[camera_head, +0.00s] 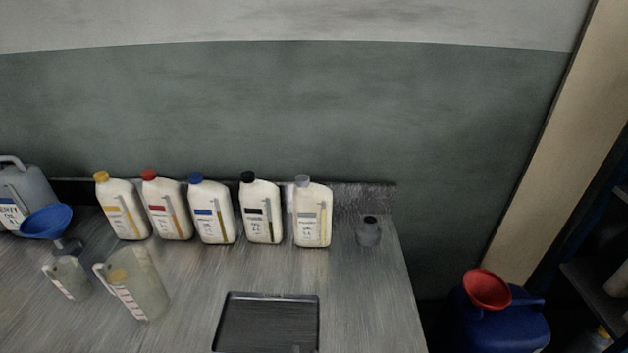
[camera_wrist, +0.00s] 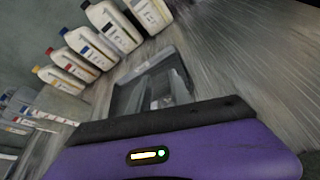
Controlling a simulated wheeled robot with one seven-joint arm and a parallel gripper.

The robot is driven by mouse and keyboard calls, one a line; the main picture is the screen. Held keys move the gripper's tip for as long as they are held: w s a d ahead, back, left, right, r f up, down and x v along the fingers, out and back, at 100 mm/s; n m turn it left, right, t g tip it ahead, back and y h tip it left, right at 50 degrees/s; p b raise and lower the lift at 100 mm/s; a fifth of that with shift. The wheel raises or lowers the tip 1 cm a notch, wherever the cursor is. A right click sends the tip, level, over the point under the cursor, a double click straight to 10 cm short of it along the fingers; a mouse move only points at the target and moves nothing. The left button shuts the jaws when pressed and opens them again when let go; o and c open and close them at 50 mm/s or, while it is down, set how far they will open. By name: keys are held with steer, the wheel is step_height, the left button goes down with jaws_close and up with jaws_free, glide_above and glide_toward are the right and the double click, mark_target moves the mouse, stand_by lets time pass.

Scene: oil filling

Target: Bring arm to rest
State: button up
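The purple and black body of my gripper (camera_wrist: 165,125) fills the bottom of the wrist view, with a small lit indicator on it. Its fingers cannot be made out clearly, so I cannot tell whether it is open or shut. Beyond it lies a dark rectangular tray (camera_wrist: 127,98) on the metal workbench. The tray (camera_head: 226,322) also shows at the front of the bench in the head view. My arm does not show clearly in the head view.
Several white bottles (camera_head: 212,213) with coloured caps stand along the wall. Two clear jugs (camera_head: 142,286) (camera_head: 68,278), a blue funnel (camera_head: 47,221) and a grey canister (camera_head: 27,183) are at left. A small grey container (camera_head: 368,233) stands at right. A red funnel (camera_head: 487,288) sits on a blue can (camera_head: 500,328) beyond the bench.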

steer(key=s+d+r+m, duration=0.3)
steer(key=s+d+m, duration=0.4)
steer(key=s+m, duration=0.2)
steer(key=s+d+r+m, duration=0.3)
steer(key=s+d+m, duration=0.4)
steer(key=m, duration=0.5)
steer(key=s+d+r+m+h, duration=0.1)
steer(key=s+d+r+m, duration=0.2)
steer(key=s+d+m, duration=0.4)
steer(key=s+m, duration=0.4)
steer(key=s, duration=0.1)
steer(key=shift+d+r+t, duration=0.4)
